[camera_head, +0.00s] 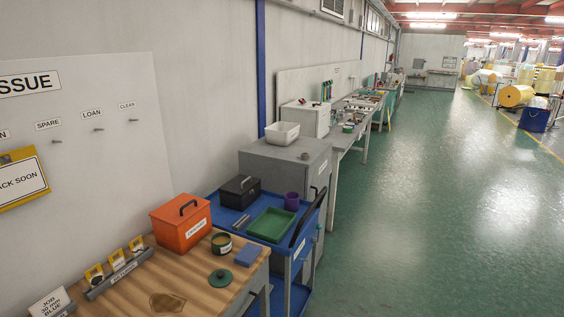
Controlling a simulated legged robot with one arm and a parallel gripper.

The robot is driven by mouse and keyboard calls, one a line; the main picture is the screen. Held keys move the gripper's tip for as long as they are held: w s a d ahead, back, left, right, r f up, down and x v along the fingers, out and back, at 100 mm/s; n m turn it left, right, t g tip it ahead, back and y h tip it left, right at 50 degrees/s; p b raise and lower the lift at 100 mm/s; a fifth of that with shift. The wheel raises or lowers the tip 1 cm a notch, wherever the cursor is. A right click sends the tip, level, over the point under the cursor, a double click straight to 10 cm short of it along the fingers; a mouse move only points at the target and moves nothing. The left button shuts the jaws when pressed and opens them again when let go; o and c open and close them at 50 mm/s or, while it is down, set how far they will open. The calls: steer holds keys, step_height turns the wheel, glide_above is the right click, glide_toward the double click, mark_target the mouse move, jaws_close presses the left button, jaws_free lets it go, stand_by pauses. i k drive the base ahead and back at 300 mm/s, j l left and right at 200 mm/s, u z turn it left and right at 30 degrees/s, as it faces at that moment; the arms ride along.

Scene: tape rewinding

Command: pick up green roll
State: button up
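No object is plainly a green roll from here. On the wooden bench (190,285), a short dark green round item with a tan label or band (221,244) stands beside the orange box. In front of it lies a flat dark green disc (220,276) with a small knob-like centre; it may be a lid. A small greenish round item (347,129) lies on the grey bench farther back, too small to make out. My gripper is not in view.
The orange box (178,228) and a blue block (247,254) share the wooden bench. Behind it are a blue cart (228,216) with a green tray (270,237) and a grey cabinet (283,165). The green floor (420,220) to the right is clear.

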mark_target(347, 130)
steer(key=i+l+z, duration=0.6)
steer(key=i, duration=0.2)
steer(key=i+l+z, duration=0.1)
steer(key=i+z, duration=0.2)
steer(key=i, duration=0.15)
steer(key=i+z, duration=0.3)
steer(key=i, duration=0.15)
steer(key=i+l+u, duration=0.1)
steer(key=i, duration=1.75)
steer(key=i+l+u, duration=0.1)
steer(key=i+u, duration=0.3)
steer(key=i+l+u, duration=0.3)
steer(key=i+u, duration=0.15)
steer(key=i+l+u, duration=0.8)
steer(key=l, duration=0.2)
steer(key=i+l+u, duration=0.2)
steer(key=l+u, duration=0.2)
steer(key=l, duration=0.2)
